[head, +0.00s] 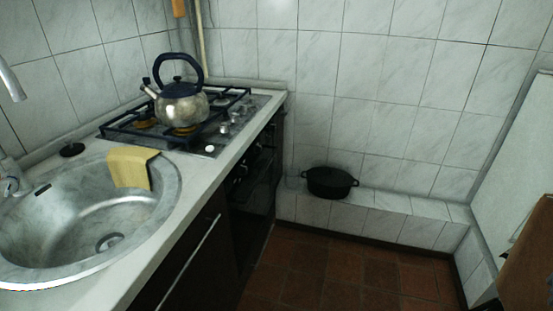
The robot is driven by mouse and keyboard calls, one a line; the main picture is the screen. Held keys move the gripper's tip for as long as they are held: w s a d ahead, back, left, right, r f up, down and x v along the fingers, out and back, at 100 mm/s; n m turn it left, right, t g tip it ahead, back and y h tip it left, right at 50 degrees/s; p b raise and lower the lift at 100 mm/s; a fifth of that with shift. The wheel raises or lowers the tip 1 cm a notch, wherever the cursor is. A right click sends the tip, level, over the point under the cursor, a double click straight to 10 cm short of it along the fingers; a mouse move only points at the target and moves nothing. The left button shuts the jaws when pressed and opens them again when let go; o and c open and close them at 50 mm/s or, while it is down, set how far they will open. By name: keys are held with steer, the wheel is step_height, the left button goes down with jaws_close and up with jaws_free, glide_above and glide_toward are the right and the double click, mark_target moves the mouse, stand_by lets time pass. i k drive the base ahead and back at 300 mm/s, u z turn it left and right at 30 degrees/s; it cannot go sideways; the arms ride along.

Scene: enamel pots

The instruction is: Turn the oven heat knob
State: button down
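The black oven (257,195) is built into the counter below the gas hob, its dark front facing right and seen at a steep angle. Small dark oven knobs (242,170) show along the top of its front, but they are too small and dim to tell which one sets the heat or how it is turned. Light-coloured hob knobs (223,127) stand on the right side of the hob's top surface. My gripper is not in view.
A metal kettle (182,105) stands on the hob (207,141). A steel sink (85,220) with a yellow cloth (130,167) on its rim is at left. A black pot (329,183) sits on a tiled ledge. The brown tiled floor (345,275) before the oven is clear.

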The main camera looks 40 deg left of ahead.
mark_target(243, 171)
steer(key=u, duration=1.6)
steer(key=i, duration=0.75)
steer(key=u, duration=0.35)
